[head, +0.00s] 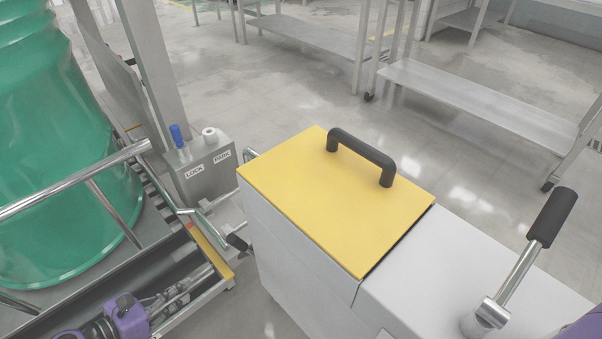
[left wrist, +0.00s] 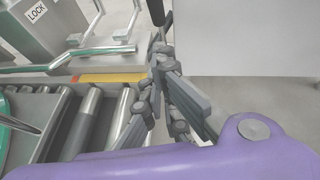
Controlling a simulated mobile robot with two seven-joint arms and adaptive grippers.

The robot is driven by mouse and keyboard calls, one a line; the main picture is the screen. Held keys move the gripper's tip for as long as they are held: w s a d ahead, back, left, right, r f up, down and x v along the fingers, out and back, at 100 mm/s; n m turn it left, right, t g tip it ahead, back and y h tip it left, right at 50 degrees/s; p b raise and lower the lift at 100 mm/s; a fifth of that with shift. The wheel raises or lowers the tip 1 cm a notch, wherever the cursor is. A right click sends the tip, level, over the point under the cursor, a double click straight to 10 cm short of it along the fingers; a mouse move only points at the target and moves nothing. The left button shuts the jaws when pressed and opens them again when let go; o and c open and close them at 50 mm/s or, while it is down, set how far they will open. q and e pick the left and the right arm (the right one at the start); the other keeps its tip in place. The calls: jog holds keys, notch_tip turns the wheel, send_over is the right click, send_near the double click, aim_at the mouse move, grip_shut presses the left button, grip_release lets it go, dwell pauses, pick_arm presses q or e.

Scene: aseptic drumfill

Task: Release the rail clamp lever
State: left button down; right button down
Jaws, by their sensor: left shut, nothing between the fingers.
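A second lever with a black grip (head: 552,217) stands on the grey cabinet at right. No label shows which one is the rail clamp lever. My left gripper (head: 208,273) is shut and empty over the roller rail, below and left of the black tip and apart from it. In the left wrist view its fingers (left wrist: 160,62) are together, and the metal rod (left wrist: 90,52) lies to their left. My right gripper is out of view.
A green drum (head: 60,150) stands at left on the roller conveyor (left wrist: 85,115), with a chrome bar across it. The grey cabinet (head: 300,255) with a yellow lid (head: 335,200) and black handle (head: 360,155) fills the middle. Metal shelves (head: 480,100) stand beyond.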

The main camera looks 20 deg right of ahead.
pick_arm(q)
jog(key=b, duration=0.6)
send_near(244, 246)
jog(key=w+f, duration=0.1)
jog(key=f, duration=0.2)
jog(key=w+d+f, duration=0.1)
jog(key=f, duration=0.1)
jog(key=shift+w, duration=0.4)
jog(key=shift+r, duration=0.1)
